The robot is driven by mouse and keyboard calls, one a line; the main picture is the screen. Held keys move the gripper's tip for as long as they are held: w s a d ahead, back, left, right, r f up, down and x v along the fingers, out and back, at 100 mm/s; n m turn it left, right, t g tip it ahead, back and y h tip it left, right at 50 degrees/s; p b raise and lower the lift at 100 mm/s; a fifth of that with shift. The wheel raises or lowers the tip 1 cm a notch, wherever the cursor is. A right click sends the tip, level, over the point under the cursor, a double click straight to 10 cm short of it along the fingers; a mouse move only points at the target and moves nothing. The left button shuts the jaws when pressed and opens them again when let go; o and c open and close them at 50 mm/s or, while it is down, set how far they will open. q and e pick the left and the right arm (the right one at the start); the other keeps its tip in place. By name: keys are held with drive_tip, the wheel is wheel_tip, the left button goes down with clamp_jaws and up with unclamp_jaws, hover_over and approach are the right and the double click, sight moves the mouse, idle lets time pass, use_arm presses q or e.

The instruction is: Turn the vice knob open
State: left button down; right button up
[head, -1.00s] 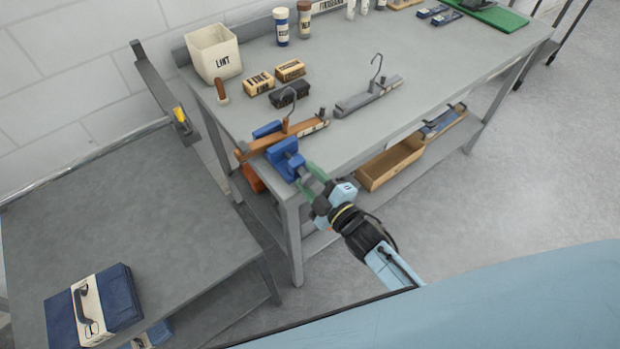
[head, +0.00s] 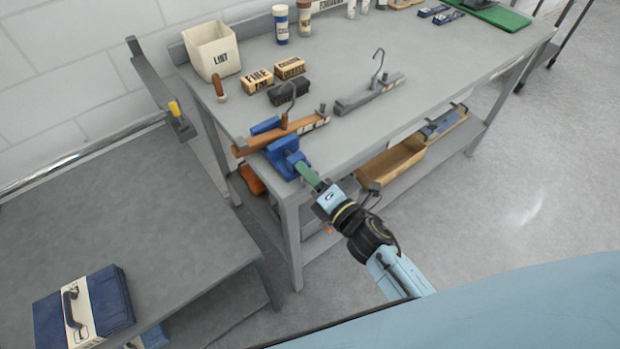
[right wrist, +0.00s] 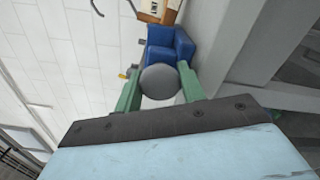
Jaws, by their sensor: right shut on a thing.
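The blue vice (head: 283,158) sits at the near left corner of the grey workbench (head: 350,150). A brown wooden hanger with a metal hook (head: 300,130) lies across its jaws. My right gripper (head: 309,174) reaches the front of the vice and hides the knob in the head view. In the right wrist view, the round grey knob (right wrist: 160,82) is between the two green fingers, which are shut on it, with the blue vice body (right wrist: 170,42) just beyond. I cannot tell how far the jaws are apart. My left gripper is not in view.
A grey hanger (head: 370,94), labelled blocks (head: 274,76), a dark brush (head: 289,92) and a LINT bin (head: 212,50) stand behind the vice. A wooden tray (head: 391,161) is on the lower shelf. A second table (head: 120,205) stands at left.

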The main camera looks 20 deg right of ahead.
drive_tip(key=n+b, duration=0.1)
drive_tip(key=n, duration=0.2)
drive_tip(key=shift+f+n+b, duration=0.1)
drive_tip(key=shift+n+b, duration=0.25)
drive_tip(key=shift+n, duration=0.05)
drive_tip(key=n+b, duration=0.1)
drive_tip(key=n, duration=0.2)
drive_tip(key=shift+n, duration=0.4)
drive_tip(key=shift+n+b, duration=0.6)
drive_tip(key=shift+n, duration=2.4)
drive_tip(key=o, duration=0.9)
